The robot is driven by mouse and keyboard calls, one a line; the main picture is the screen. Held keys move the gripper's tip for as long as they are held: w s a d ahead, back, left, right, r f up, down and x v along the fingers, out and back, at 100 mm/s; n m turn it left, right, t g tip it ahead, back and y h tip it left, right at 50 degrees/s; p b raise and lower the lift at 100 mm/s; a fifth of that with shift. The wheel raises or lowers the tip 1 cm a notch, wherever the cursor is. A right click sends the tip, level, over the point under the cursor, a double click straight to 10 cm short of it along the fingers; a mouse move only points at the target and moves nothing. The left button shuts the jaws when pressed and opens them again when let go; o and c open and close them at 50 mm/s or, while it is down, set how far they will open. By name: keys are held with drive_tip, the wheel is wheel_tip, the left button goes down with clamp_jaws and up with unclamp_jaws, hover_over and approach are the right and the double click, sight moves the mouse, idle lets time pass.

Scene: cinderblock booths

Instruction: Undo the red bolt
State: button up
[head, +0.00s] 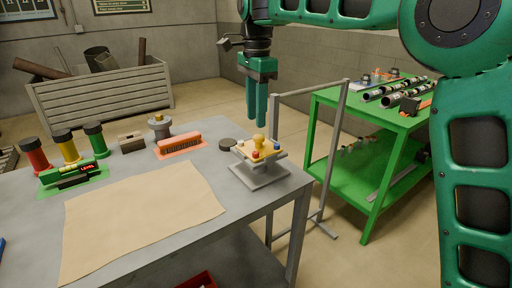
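The red bolt (255,155) is a small red head at the front corner of a yellow plate (266,155). The plate sits on a grey stand (260,176) at the right end of the grey table. A blue bolt (277,148), a pale bolt (240,143) and a yellow knob (258,142) also show on the plate. My gripper (256,124) hangs above and slightly behind the plate, fingers pointing down, apart from the bolts. No object shows in it. Its two fingers look close together from this angle, so the opening is unclear.
A grey metal frame (331,142) stands right of the table, before a green workbench (375,124).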

sight(256, 152)
wheel_tip(256, 152, down, 11)
drive_tip(key=shift+a+r, duration=0.1)
drive_tip(key=shift+r, duration=0.05)
idle(0.4)
